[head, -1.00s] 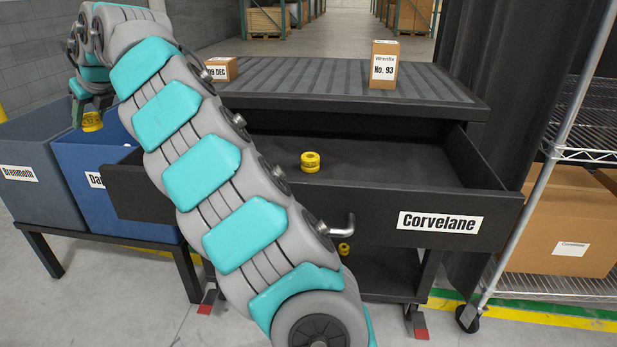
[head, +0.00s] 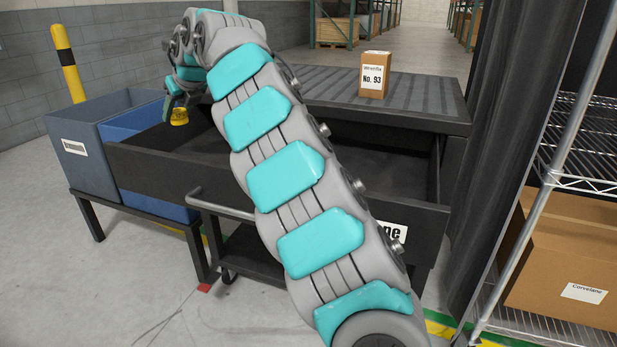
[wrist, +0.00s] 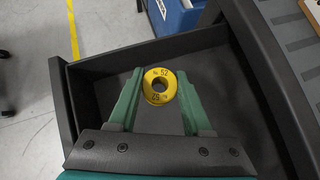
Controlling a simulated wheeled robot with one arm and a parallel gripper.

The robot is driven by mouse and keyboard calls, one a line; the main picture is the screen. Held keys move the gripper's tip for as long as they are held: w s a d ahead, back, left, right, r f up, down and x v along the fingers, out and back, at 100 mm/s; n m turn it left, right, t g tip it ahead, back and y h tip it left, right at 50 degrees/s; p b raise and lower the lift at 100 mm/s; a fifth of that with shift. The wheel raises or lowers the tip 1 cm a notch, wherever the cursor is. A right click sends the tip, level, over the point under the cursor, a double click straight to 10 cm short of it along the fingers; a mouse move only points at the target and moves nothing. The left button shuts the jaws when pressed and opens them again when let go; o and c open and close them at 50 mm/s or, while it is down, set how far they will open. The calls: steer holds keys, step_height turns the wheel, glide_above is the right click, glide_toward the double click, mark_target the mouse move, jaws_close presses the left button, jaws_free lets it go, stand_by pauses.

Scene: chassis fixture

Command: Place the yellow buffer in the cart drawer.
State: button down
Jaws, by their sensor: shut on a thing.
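The yellow buffer (head: 180,117) is a short ring with a hole. In the head view it hangs at the tips of my gripper (head: 178,102). In the wrist view the buffer (wrist: 149,93) sits between the two green fingers of my gripper (wrist: 160,88), which are shut on it. The cart drawer (head: 150,180) is black and pulled open. The buffer is over the left end of the drawer, and the wrist view shows the drawer wall (wrist: 150,46) and dark floor around it. Its exact height above the floor is hard to tell. My arm hides the drawer's middle.
A carton marked No. 93 (head: 374,78) stands on the ribbed cart top (head: 430,98). A dark curtain and a wire rack with a cardboard box (head: 565,250) are on the right.

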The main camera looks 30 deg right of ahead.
steer(key=shift+s+d, duration=0.25)
steer(key=shift+s, duration=0.15)
steer(key=shift+f+b, duration=1.6)
steer(key=shift+f, duration=3.45)
steer(key=shift+f, duration=0.1)
steer(key=shift+c, duration=1.7)
jaws_free()
steer(key=shift+r, duration=0.25)
steer(key=v, duration=1.1)
steer(key=shift+s+r, duration=0.3)
